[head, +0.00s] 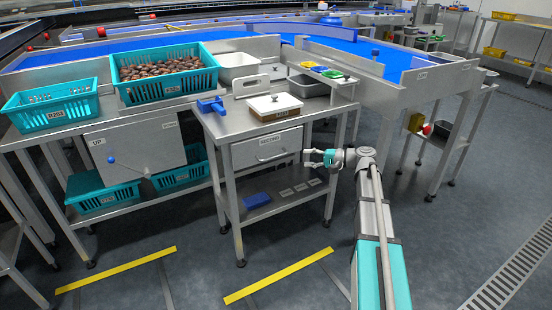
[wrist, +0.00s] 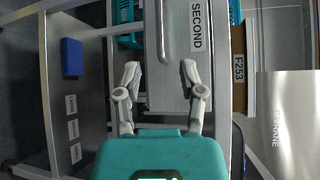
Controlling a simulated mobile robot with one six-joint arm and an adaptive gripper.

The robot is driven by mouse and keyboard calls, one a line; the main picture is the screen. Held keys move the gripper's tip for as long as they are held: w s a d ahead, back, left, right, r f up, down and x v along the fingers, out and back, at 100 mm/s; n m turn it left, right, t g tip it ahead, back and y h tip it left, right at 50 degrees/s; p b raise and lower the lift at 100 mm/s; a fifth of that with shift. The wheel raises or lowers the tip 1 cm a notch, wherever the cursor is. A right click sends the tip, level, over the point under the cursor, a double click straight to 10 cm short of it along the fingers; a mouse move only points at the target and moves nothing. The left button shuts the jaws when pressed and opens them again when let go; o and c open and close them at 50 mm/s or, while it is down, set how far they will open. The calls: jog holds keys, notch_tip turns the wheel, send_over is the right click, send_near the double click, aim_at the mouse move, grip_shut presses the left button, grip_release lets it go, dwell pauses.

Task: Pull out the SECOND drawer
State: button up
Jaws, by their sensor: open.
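The drawer labelled SECOND (wrist: 179,30) has a plain grey front with a curved bar handle (wrist: 164,45). In the head view the drawer (head: 245,155) sits under the small steel table's top, and its front looks flush, so it appears closed. My gripper (head: 308,157) is open and empty by the right end of the drawer front. In the wrist view my gripper (wrist: 160,72) has its fingers spread, with the near end of the handle just beyond and between the tips. No contact with the handle is visible.
Another bench with teal crates (head: 50,108) stands left. The floor in front is clear, with yellow strips (head: 280,275).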

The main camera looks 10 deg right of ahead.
aim_at(279, 157)
jog(key=b+x, duration=0.1)
jog(key=x, duration=1.1)
jog(key=shift+w+a+f+b, duration=0.15)
jog(key=shift+b, duration=0.2)
grip_shut()
